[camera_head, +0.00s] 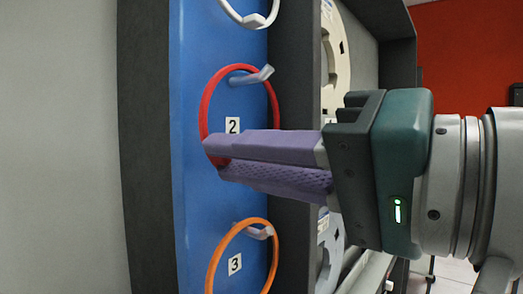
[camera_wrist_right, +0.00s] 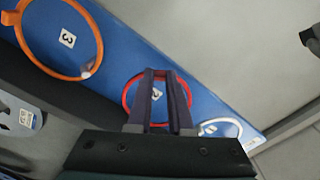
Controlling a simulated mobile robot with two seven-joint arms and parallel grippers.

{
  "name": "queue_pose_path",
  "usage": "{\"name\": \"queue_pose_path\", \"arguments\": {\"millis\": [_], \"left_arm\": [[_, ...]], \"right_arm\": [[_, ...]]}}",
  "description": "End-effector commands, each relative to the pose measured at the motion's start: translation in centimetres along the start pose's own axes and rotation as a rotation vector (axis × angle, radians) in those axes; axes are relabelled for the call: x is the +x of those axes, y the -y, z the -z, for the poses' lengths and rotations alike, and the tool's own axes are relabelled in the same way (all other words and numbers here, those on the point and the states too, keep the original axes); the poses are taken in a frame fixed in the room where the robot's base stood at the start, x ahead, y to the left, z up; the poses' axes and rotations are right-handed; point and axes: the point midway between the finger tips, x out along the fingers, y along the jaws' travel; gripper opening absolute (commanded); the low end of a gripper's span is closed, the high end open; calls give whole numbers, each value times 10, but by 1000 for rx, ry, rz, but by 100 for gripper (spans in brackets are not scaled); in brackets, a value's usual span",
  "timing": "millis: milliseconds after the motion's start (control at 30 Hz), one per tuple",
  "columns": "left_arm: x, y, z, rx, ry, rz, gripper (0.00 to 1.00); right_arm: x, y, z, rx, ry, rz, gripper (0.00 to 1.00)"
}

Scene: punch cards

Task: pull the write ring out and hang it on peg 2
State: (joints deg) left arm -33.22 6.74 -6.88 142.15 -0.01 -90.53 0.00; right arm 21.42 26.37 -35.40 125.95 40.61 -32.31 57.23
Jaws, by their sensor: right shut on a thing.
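A red ring (camera_head: 203,110) is at the blue board, around the label marked 2 (camera_head: 232,125). The pale peg 2 (camera_head: 252,76) crosses the ring's upper part, and the ring appears to hang on it. My right gripper (camera_head: 212,158), with purple fingers, is shut on the lower part of the red ring. In the right wrist view the red ring (camera_wrist_right: 127,94) shows behind the finger pair (camera_wrist_right: 160,74). The fingers hide part of the ring. My left gripper is not in view.
An orange ring (camera_head: 213,262) hangs on the peg by label 3 (camera_head: 235,264). A white ring (camera_head: 226,10) hangs on the peg at the top. A dark frame edges the blue board (camera_head: 200,200). Pale reels (camera_head: 341,60) stand to the right, partly behind my arm.

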Motion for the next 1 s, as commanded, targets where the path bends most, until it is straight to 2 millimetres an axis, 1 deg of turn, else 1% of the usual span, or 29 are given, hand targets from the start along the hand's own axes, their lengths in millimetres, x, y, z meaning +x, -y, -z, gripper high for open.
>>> {"name": "queue_pose_path", "arguments": {"millis": [267,300,500,600,767,867,900,1000], "left_arm": [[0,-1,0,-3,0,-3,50],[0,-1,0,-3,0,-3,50],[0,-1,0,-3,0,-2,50],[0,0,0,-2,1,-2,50],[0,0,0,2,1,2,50],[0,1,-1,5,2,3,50],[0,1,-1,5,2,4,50],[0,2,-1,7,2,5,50]], "right_arm": [[0,-1,0,0,0,0,0],[0,-1,0,0,0,0,22],[0,-1,0,0,0,0,44],[0,-1,0,0,0,0,53],[0,-1,0,0,0,0,53],[0,-1,0,0,0,0,42],[0,-1,0,0,0,0,40],[0,-1,0,0,0,0,40]]}}
